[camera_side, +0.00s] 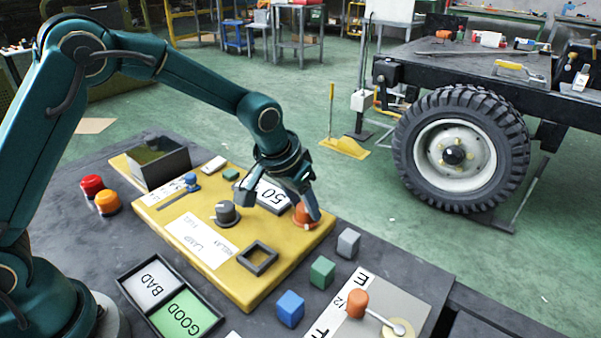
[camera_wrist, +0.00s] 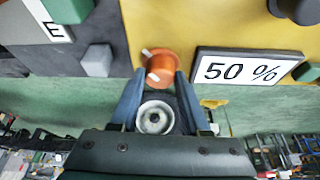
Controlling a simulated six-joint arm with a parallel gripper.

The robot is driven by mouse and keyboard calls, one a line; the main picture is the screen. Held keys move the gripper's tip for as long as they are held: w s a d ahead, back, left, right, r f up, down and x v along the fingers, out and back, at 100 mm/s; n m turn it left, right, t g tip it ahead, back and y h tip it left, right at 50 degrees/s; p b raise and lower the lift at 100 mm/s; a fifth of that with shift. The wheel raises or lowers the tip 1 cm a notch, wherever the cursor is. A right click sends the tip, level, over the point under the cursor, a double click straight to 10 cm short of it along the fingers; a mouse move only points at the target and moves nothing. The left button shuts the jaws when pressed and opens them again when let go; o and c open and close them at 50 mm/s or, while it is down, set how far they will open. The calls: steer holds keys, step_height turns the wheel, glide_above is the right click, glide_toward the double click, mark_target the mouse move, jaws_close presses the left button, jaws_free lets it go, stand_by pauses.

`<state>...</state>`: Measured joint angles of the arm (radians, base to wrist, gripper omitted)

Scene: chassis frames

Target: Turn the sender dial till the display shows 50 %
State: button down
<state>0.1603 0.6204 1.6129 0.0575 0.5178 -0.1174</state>
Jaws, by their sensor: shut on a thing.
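The orange dial (camera_side: 301,218) sits at the right end of the yellow board, beside the display (camera_side: 273,195). In the wrist view the display (camera_wrist: 258,68) reads 50 %. My gripper (camera_side: 307,207) reaches down onto the orange dial. In the wrist view my gripper (camera_wrist: 160,78) has one finger on each side of the orange dial (camera_wrist: 162,70), shut on it. A white pointer mark shows on the dial's upper left edge in that view.
A grey knob (camera_side: 227,213) and a dark square frame (camera_side: 257,258) are on the yellow board (camera_side: 185,237). Grey (camera_side: 348,243), green (camera_side: 322,272) and blue (camera_side: 290,309) cubes lie to the right. A BAD/GOOD tray (camera_side: 204,309) is at the front.

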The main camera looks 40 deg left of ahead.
steer(key=shift+c, duration=1.9)
jaws_free()
steer(key=shift+v, duration=2.6)
